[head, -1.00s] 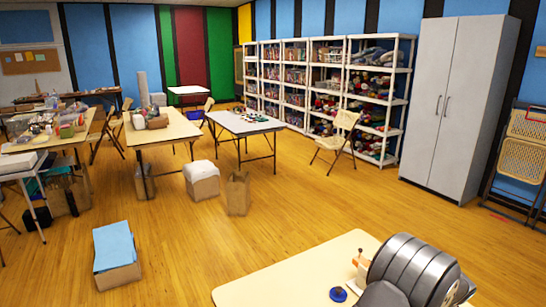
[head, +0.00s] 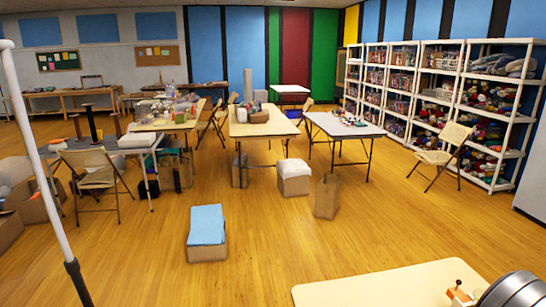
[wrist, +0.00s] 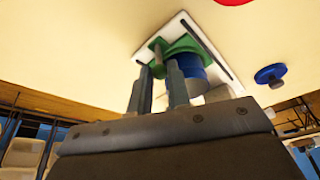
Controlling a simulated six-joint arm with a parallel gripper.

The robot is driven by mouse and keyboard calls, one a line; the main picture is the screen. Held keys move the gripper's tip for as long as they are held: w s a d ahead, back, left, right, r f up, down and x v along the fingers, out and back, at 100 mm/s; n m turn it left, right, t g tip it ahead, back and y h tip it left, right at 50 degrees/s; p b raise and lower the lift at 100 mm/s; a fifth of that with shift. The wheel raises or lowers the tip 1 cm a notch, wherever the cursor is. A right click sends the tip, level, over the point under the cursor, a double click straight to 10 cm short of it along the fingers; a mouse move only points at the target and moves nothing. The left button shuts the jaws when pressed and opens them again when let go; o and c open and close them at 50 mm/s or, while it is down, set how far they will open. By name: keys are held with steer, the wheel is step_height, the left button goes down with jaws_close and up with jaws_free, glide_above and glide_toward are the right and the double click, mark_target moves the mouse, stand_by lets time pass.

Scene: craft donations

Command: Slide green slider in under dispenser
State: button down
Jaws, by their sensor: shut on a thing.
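In the wrist view, the green slider (wrist: 183,47) lies on a white base plate (wrist: 207,36) with dark slots. My gripper (wrist: 158,70) has its two grey fingers at the near end of the slider, shut on its upright part. A blue cylinder, apparently part of the dispenser (wrist: 190,68), stands close behind the fingers, with a pale section (wrist: 214,92) showing beside it. The slider's far part and its exact position relative to the dispenser are partly hidden by the fingers and the cylinder. The head view does not show the slider or gripper.
A blue disc with a knob (wrist: 270,75) and part of a red thing (wrist: 233,2) are on the pale tabletop. In the head view, that cream table (head: 390,284) is at bottom right, with a small orange and white thing (head: 459,295). A blue-topped box (head: 207,232) stands on the floor.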

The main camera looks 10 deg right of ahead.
steer(key=shift+w, duration=4.4)
steer(key=c, duration=1.4)
jaws_free()
steer(key=shift+c, duration=0.2)
steer(key=shift+r, duration=3.75)
